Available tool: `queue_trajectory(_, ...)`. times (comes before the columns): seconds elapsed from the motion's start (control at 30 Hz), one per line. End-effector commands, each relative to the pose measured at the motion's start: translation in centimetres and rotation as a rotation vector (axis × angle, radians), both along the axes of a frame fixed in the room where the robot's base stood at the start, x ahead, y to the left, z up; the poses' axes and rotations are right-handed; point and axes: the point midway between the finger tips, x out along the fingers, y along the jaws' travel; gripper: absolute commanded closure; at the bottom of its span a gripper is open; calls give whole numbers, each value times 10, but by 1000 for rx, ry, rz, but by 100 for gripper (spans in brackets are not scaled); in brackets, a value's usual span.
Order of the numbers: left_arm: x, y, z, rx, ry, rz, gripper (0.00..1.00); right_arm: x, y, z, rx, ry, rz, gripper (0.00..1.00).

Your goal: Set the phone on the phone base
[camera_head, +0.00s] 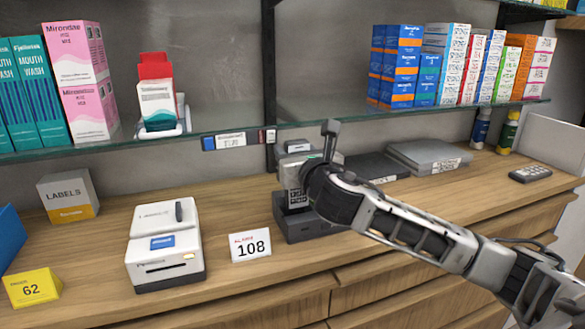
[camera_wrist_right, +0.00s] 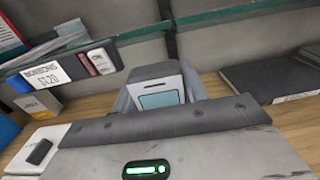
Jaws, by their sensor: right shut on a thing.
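The phone (camera_head: 293,172), a grey handset with a light keypad face, is upright in my right gripper (camera_head: 316,180) in the head view. Its top end, with a pale screen, also shows in the right wrist view (camera_wrist_right: 162,92) between the gripper's fingers. The dark phone base (camera_head: 306,230) stands on the wooden counter directly below the phone. My right gripper and forearm cover part of both. I cannot tell whether the phone's lower end touches the base. My left gripper is in neither view.
A white label printer (camera_head: 164,248) and a "108" card (camera_head: 250,245) stand left of the base. Flat grey devices (camera_head: 428,156) lie behind to the right, and a dark keypad device (camera_head: 530,174) lies farther right. A glass shelf (camera_head: 220,130) with boxes hangs above.

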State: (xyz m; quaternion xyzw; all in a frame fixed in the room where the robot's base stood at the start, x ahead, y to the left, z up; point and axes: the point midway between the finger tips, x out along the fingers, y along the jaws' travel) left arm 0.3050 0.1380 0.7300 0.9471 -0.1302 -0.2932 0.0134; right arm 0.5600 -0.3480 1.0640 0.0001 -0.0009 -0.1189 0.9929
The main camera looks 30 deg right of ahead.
Motion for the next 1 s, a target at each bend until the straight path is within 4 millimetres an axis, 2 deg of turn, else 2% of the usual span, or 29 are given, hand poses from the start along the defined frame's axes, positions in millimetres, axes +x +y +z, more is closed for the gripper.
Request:
queue_trajectory(0.1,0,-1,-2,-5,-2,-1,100,4,3,-19,1,4,1,86)
queue_trajectory(0.23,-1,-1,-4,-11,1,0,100,3,3,-34,3,2,1,86)
queue_trajectory(0.63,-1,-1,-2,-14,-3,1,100,3,2,-38,0,1,1,86)
queue_trajectory(0.67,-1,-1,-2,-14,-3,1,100,3,2,-38,0,2,1,51)
queue_trajectory(0.7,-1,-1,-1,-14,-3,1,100,3,2,-38,1,2,1,40)
queue_trajectory(0.73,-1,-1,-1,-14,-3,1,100,3,2,-38,1,2,1,35)
queue_trajectory(1.0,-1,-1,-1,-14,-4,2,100,3,2,-37,1,2,1,35)
